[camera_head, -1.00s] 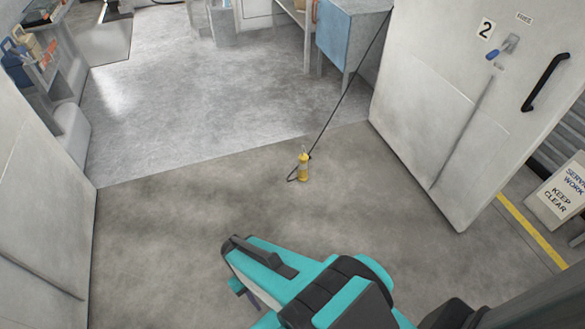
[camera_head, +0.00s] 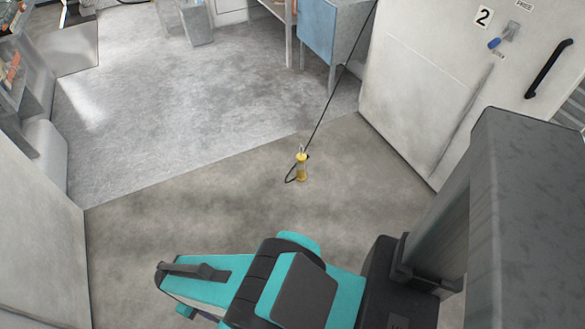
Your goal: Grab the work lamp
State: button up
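The work lamp (camera_head: 301,169) is a small yellow lamp with a hook on top. It stands upright on the brown-grey floor near the middle of the view. Its black cord (camera_head: 327,104) loops beside its base and runs up to the upper right, past the blue cabinet. My teal and black arm crosses the bottom of the view, nearer to me than the lamp and apart from it. The gripper's fingers are not clearly visible, so nothing shows whether they are open or shut.
A white door panel (camera_head: 425,95) marked 2, with a black handle (camera_head: 548,68), stands at the right. A pale wall panel (camera_head: 38,220) stands at the left. A blue cabinet (camera_head: 318,30) is at the back. The floor (camera_head: 180,225) around the lamp is clear.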

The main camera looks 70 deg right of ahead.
aim_at(301, 158)
jog(key=i, duration=0.75)
jog(key=z, duration=0.85)
jog(key=i, duration=0.7)
jog(key=z, duration=0.45)
